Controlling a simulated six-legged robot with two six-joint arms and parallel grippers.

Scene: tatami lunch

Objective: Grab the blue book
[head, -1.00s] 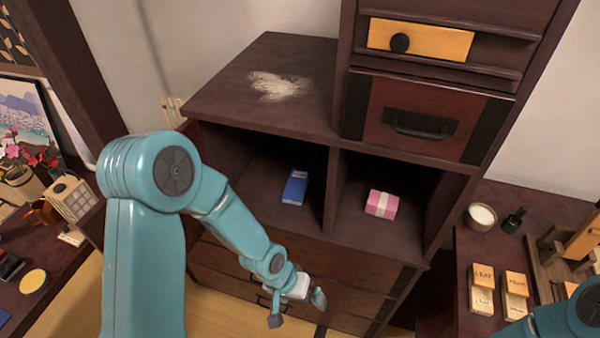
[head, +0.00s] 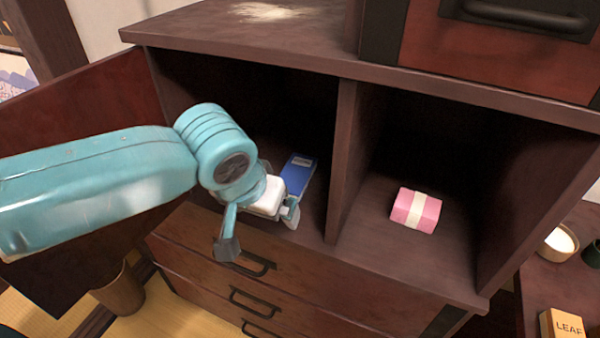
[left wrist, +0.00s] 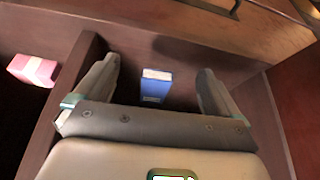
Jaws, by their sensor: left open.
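The blue book (head: 297,174) lies in the left compartment of the dark wooden cabinet, near its front and close to the divider. In the left wrist view the book (left wrist: 155,86) shows ahead, between the two spread fingers. My left gripper (head: 260,232) is open and empty at the front of that compartment, just short of the book. It also shows in the left wrist view (left wrist: 158,95), with a finger on either side of the book and no contact visible. My right gripper is not in view.
The divider (head: 342,160) stands right of the book. A pink box with a pale band (head: 416,210) sits in the right compartment. Drawers with black handles (head: 245,262) lie below. An open door panel (head: 90,110) is at the left.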

